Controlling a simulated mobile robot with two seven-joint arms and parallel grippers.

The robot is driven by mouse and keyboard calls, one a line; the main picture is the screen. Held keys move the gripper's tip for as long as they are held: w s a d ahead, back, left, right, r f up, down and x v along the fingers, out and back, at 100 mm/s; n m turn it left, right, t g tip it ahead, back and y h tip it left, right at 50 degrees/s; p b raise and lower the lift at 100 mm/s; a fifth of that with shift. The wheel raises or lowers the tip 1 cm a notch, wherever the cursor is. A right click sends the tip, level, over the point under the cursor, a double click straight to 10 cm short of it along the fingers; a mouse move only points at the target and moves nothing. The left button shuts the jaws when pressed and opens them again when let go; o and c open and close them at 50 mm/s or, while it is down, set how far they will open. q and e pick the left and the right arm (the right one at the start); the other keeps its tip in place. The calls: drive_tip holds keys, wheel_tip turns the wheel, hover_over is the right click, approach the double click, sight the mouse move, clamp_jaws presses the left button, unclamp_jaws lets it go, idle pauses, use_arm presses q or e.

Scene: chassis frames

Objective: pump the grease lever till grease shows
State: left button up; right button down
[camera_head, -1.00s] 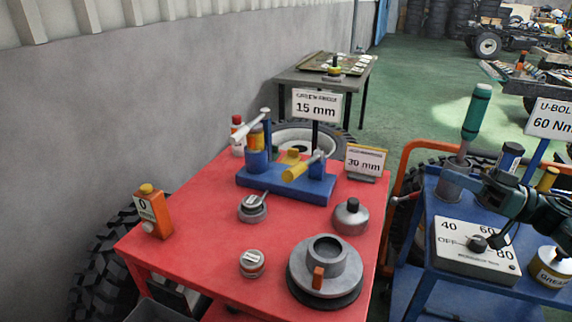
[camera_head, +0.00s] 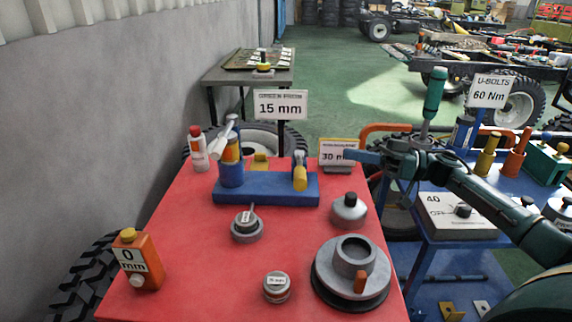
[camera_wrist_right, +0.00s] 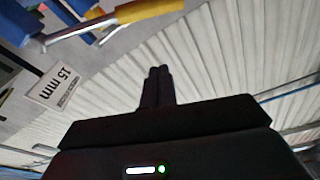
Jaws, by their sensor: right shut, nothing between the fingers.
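A blue fixture (camera_head: 265,190) stands on the red table. At its right end is a lever with a yellow grip (camera_head: 300,178). At its left end a pale-handled lever (camera_head: 221,141) tilts above a blue and yellow cylinder (camera_head: 231,160). I cannot tell any grease on it. My right gripper (camera_head: 350,154) is shut and empty, to the right of the yellow grip and apart from it, in front of the 30 mm sign (camera_head: 340,147). In the right wrist view its shut fingers (camera_wrist_right: 157,72) point up, and the yellow grip (camera_wrist_right: 150,10) shows at the top. My left gripper is not in view.
The red table (camera_head: 180,240) also holds an orange 0 mm box (camera_head: 138,262), a grey round housing (camera_head: 352,272), a black-knobbed pot (camera_head: 349,212) and small tins. A 15 mm sign (camera_head: 280,105) stands behind the fixture. A blue cart (camera_head: 480,238) stands right, under my arm.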

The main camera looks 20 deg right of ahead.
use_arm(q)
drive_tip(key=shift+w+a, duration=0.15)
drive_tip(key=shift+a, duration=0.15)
use_arm(e)
drive_tip(key=shift+w+a, duration=0.15)
drive_tip(key=shift+a, duration=0.1)
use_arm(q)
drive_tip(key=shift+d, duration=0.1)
use_arm(e)
drive_tip(key=r+p, duration=0.2)
hover_over(300, 167)
drive_tip(key=s, duration=0.2)
drive_tip(key=shift+d+f, duration=0.1)
drive_tip(key=shift+f, duration=0.05)
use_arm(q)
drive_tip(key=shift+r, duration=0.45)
use_arm(e)
drive_tip(key=shift+s+d+f, duration=0.1)
drive_tip(key=shift+s+f, duration=0.15)
drive_tip(key=shift+f, duration=0.45)
drive_tip(key=shift+s+d+f, duration=0.1)
drive_tip(key=shift+s+f, duration=0.2)
drive_tip(key=shift+f, duration=0.35)
drive_tip(key=shift+s+f, duration=0.25)
drive_tip(key=shift+f, duration=0.45)
use_arm(q)
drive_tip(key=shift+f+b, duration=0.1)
drive_tip(key=shift+b, duration=0.2)
use_arm(e)
drive_tip(key=shift+f, duration=0.1)
